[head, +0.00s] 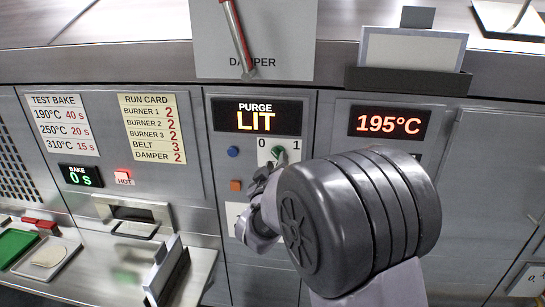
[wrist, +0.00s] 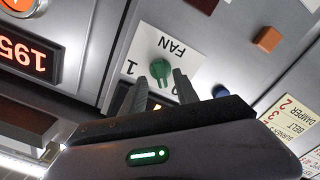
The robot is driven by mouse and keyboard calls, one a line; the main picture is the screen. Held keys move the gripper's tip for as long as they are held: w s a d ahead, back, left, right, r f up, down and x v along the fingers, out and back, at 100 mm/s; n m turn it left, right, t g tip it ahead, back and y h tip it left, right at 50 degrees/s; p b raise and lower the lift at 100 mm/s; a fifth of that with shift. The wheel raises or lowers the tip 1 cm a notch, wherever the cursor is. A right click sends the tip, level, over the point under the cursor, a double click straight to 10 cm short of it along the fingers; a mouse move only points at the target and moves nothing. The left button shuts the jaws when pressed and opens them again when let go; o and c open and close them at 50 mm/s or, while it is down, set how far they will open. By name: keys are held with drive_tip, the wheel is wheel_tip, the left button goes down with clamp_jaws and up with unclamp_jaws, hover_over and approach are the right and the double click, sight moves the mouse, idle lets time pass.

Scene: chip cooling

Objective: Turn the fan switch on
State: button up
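The fan switch is a small green knob (head: 279,153) on a white plate marked 0 and 1, below the PURGE LIT display. It also shows upside down in the wrist view (wrist: 160,69) with the word FAN beside it. I cannot tell for sure which number it points at. My gripper (head: 262,182) is just below the knob in the head view, and my wrist partly hides the area to its right. In the wrist view my gripper's two dark fingers (wrist: 160,84) are apart, with the knob showing between their tips. Contact with the knob is not visible.
A blue button (head: 233,152) and an orange button (head: 235,185) sit left of the switch. The 195°C display (head: 389,122) is to the right. The damper lever (head: 238,38) is above. A metal tray (head: 135,215) juts out lower left.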

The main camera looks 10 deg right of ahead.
sight(278, 155)
drive_tip(key=shift+x, duration=1.25)
drive_tip(key=shift+a, duration=0.1)
clamp_jaws()
drive_tip(key=shift+f+m+b, duration=0.15)
drive_tip(key=shift+m+b, duration=0.15)
drive_tip(key=shift+b, duration=0.25)
drive_tip(key=m+b, duration=0.1)
drive_tip(key=b, duration=0.2)
drive_tip(key=shift+f+m, duration=0.15)
drive_tip(key=shift+m, duration=0.25)
drive_tip(key=shift+r+m+b, duration=0.1)
drive_tip(key=shift+m+b, duration=3.2)
drive_tip(key=shift+m, duration=0.05)
drive_tip(key=shift+r+m+b, duration=0.15)
drive_tip(key=shift+m+b, duration=3.1)
drive_tip(key=shift+m, duration=0.1)
